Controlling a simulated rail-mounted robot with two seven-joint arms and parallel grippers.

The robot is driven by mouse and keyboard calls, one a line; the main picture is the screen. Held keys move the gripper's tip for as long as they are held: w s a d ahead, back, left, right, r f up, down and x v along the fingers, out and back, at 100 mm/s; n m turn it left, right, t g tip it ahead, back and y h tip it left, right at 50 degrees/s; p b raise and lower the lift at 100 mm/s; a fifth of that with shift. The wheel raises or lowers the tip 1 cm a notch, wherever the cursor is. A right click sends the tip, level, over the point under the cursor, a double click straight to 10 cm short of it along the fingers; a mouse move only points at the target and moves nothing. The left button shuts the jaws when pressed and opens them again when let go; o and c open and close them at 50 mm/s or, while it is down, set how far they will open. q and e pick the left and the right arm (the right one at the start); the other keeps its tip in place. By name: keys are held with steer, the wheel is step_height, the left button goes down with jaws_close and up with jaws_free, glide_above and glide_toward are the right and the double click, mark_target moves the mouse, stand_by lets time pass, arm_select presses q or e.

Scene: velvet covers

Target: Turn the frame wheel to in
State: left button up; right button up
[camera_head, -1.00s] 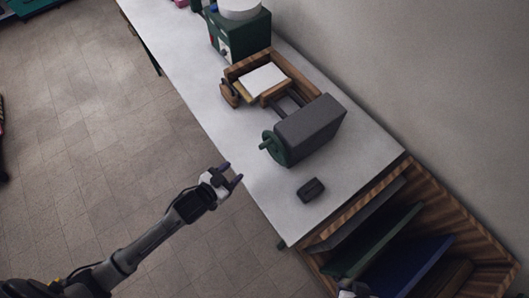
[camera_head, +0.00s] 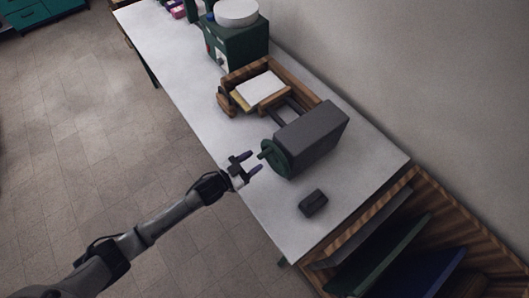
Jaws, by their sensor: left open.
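The frame wheel (camera_head: 275,158) is a dark green disc with a small knob (camera_head: 265,154) sticking out, on the left end of a dark grey box-shaped machine (camera_head: 313,137). A wooden frame (camera_head: 228,104) holding a white block (camera_head: 261,88) is joined to this machine by dark rails. My left gripper (camera_head: 249,163) is open and empty, its fingers pointing at the wheel, just left of it and apparently apart from it. My right gripper is not in view.
A small black block (camera_head: 313,202) lies on the white table (camera_head: 265,213) in front of the machine. A green machine with a white round top (camera_head: 237,45) stands farther back. Shelves with coloured boards (camera_head: 382,262) stand at the lower right, by the wall.

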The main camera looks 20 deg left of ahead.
mark_target(264, 152)
arm_select(q)
steer(key=shift+x, duration=2.65)
jaws_close()
